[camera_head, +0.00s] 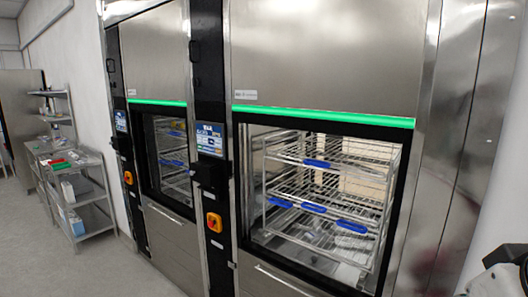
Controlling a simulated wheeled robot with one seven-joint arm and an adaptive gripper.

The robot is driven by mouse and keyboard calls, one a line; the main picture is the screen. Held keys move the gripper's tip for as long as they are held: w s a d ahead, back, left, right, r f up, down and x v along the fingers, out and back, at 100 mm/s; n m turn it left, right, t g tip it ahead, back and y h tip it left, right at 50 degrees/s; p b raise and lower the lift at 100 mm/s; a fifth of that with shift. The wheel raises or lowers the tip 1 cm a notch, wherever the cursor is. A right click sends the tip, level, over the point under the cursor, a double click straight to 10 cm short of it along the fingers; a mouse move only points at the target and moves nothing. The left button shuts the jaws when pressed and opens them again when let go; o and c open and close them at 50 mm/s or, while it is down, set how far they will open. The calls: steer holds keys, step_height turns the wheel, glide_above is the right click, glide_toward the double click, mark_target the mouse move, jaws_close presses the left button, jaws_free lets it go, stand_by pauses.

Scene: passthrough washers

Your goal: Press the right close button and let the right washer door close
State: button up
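The right washer (330,55) stands in the middle right, with a lit green strip (322,116) above its opening. A wire rack (320,185) with blue handles shows clearly inside; I cannot tell whether clear glass covers the opening. A black column left of it carries a small screen (210,139), a black box (210,175) and a red-and-yellow switch (214,222). I cannot make out the close button. A white and black part of my arm shows at the lower right corner; my gripper's fingers are not in view.
The left washer (153,50) has its own green strip, screen and red-and-yellow switch. Steel shelves and a cart (80,170) with boxes stand against the left wall. The grey floor (75,265) is clear at the lower left.

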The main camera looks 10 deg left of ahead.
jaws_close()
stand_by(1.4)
